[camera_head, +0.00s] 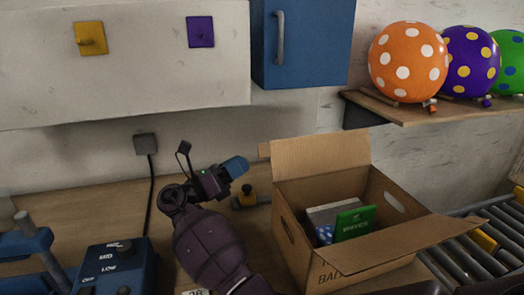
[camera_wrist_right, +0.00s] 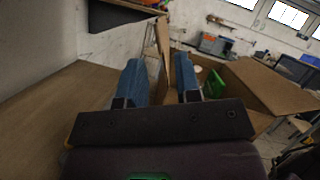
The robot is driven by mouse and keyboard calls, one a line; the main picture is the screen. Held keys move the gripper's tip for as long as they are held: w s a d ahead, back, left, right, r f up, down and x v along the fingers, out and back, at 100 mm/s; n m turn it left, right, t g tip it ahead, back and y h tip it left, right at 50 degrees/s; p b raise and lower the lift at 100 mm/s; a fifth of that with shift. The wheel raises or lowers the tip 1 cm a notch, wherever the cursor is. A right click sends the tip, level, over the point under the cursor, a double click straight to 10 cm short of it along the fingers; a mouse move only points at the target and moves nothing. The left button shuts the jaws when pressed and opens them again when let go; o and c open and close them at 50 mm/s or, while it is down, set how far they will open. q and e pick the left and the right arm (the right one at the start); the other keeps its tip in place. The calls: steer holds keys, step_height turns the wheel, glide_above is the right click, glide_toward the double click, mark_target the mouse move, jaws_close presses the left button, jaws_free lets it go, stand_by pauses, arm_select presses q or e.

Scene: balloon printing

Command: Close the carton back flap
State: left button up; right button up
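The open cardboard carton (camera_head: 290,235) stands on the table at the right. Its back flap (camera_head: 322,155) stands upright, leaning slightly back. My right gripper (camera_head: 236,166) is just left of the back flap's left edge, with its blue fingers pointing at it. In the right wrist view the gripper (camera_wrist_right: 158,82) is open, and the back flap (camera_wrist_right: 163,40) shows edge-on in the gap between the fingers. I cannot tell whether either finger touches it. A front flap (camera_head: 400,250) spreads outward. My left gripper is not in view.
A green box (camera_head: 354,223) and a grey box lie inside the carton. A roller conveyor (camera_head: 475,245) is at right. A blue control box (camera_head: 118,268) is front left. Balloons (camera_head: 408,62) sit on a shelf (camera_head: 420,108) above.

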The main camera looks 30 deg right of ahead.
mark_target(262, 149)
steer(key=x, duration=0.7)
steer(key=shift+w+f, duration=0.1)
jaws_close()
